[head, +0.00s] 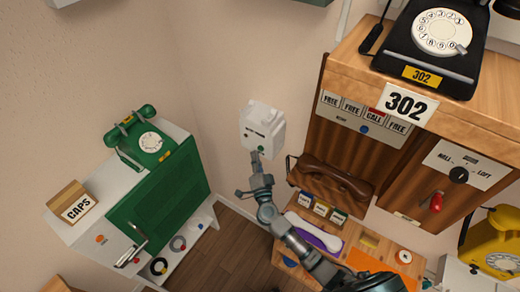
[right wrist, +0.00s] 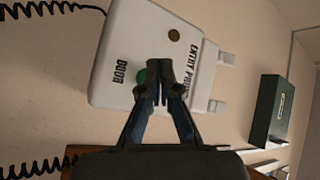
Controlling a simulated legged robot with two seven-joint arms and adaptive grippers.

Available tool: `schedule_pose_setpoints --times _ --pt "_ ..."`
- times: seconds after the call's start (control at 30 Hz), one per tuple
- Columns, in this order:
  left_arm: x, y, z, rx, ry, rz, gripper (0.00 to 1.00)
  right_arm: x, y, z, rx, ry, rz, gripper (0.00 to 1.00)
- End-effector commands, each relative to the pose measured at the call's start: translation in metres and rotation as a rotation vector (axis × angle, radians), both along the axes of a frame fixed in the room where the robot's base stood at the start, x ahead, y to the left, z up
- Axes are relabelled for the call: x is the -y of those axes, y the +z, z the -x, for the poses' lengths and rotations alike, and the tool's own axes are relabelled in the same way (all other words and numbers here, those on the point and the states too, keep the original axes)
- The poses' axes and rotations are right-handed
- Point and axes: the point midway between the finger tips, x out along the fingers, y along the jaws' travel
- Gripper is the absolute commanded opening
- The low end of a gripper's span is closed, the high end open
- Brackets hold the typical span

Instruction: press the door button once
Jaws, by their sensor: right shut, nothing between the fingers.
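The entry phone (head: 262,120) is a white box on the wall near the middle of the head view. It also shows in the right wrist view (right wrist: 130,40), turned sideways, with the words "ENTRY PHONE" and "DOOR". The green door button (right wrist: 141,77) is partly hidden behind my fingers beside the word "DOOR". My right gripper (head: 256,156) is shut and empty, its tips at the lower part of the box by the button. In the right wrist view the closed fingertips (right wrist: 160,68) overlap the box face; I cannot tell whether they touch the button. My left gripper is not in view.
A wooden cabinet (head: 340,148) with a black dial phone (head: 425,60) stands to the right. A green dial phone (head: 145,140) sits on a white cabinet at left. Bare wall lies around the entry phone's left side.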

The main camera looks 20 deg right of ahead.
Motion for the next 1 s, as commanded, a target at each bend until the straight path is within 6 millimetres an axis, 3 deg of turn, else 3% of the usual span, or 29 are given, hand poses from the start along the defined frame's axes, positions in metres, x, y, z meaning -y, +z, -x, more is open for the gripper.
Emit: schedule_pose_setpoints --times 0.23,1.0 --pt "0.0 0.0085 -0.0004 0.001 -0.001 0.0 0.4 0.0062 0.0027 -0.0039 -0.001 0.001 0.001 0.0" --pt "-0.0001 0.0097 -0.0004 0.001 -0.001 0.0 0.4 0.0103 0.0021 -0.0068 0.001 0.0 0.0 0.0"
